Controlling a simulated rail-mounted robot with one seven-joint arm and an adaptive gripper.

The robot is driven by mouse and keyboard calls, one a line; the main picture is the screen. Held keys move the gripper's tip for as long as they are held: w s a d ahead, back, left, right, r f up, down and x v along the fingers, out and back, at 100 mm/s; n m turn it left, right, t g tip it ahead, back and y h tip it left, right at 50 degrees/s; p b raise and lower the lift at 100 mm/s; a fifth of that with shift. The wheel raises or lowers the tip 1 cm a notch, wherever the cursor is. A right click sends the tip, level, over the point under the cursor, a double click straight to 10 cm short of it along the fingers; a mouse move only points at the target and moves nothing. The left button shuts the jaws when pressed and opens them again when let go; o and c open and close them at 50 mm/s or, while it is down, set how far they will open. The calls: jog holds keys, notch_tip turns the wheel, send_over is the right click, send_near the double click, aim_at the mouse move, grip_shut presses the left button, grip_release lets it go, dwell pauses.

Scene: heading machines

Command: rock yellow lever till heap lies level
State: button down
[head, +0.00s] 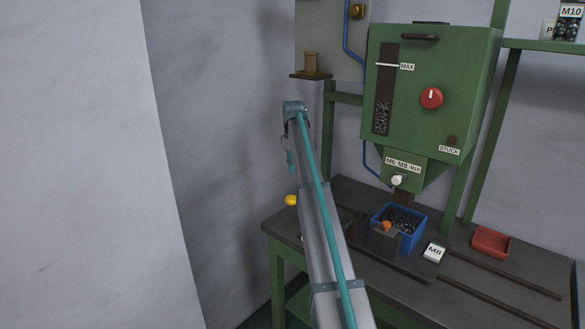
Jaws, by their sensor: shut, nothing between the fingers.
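A yellow knob (291,200), which looks like the end of the yellow lever, shows at the left edge of the workbench, beside my arm. The rest of the lever is hidden behind my arm. A heap of small dark parts (403,219) lies in a blue bin (418,239) on the bench; whether its top is level is too small to tell. My gripper (291,168) hangs below the far end of my arm, partly hidden by it. It is shut and empty, above and apart from the yellow knob.
A green hopper (455,75) with a red knob (431,98) and a part-filled sight window (382,117) stands over the bin. An M8 card (434,252), a red tray (491,242) and rails lie on the bench (470,278). A wall rises at left.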

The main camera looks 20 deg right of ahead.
aim_at(292, 198)
notch_tip(292, 198, down, 12)
jog(key=p, duration=0.3)
jog(key=shift+w+r, duration=0.1)
jog(key=shift+r, duration=0.15)
